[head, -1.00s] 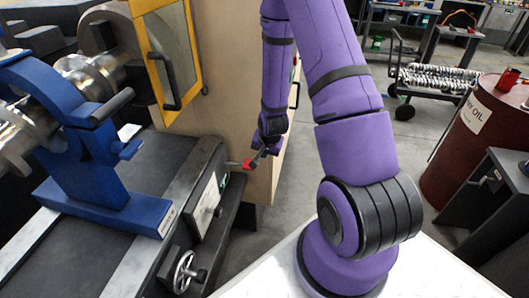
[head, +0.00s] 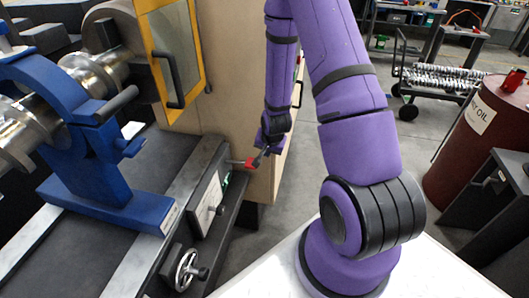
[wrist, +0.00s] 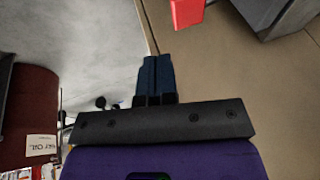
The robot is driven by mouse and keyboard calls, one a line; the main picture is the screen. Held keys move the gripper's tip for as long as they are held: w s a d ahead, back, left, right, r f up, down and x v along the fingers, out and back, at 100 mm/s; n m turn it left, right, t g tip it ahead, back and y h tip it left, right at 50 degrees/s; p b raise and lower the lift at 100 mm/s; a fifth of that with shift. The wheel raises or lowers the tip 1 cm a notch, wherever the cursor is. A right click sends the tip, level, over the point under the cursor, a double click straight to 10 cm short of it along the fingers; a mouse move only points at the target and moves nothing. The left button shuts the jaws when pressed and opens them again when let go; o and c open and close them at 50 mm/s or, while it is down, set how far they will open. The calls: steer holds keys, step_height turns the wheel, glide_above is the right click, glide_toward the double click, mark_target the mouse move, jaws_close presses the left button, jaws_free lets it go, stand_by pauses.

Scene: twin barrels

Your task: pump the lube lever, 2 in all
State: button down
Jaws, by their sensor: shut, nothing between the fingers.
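The lube lever is a thin rod with a red end (head: 251,163), sticking out from the side of the machine bed in the head view. In the wrist view the red end (wrist: 187,12) shows at the top, ahead and right of the fingertips. My gripper (head: 261,156) is right beside the red end in the head view; I cannot tell whether they touch there. In the wrist view the dark fingers (wrist: 156,75) lie together with nothing between them, and a gap shows between them and the red end.
The machine bed (head: 160,225) has a handwheel (head: 186,270) and a small panel lever (head: 215,209) on its side. A blue steady rest (head: 105,170) stands on it. A yellow-framed door (head: 170,60) and beige cabinet lie behind. A dark red oil barrel (head: 465,150) stands at right.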

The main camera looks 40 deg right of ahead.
steer(key=n, duration=0.1)
steer(key=r+n+t+y, duration=0.2)
steer(key=n+t+y, duration=0.1)
steer(key=n, duration=1.6)
glide_above(245, 163)
steer(key=w+n, duration=0.1)
steer(key=n, duration=0.1)
steer(key=w+n, duration=0.1)
steer(key=shift+a+r+n, duration=0.2)
steer(key=shift+a+n, duration=0.1)
steer(key=shift+n, duration=0.1)
steer(key=shift+s+d+f, duration=0.15)
steer(key=shift+f, duration=1.3)
steer(key=shift+s+d+f, duration=0.1)
steer(key=shift+s+f, duration=0.1)
steer(key=shift+f, duration=1.25)
steer(key=shift+s+d+f, duration=0.15)
steer(key=shift+f, duration=1.3)
steer(key=shift+f, duration=0.1)
steer(key=shift+f, duration=0.35)
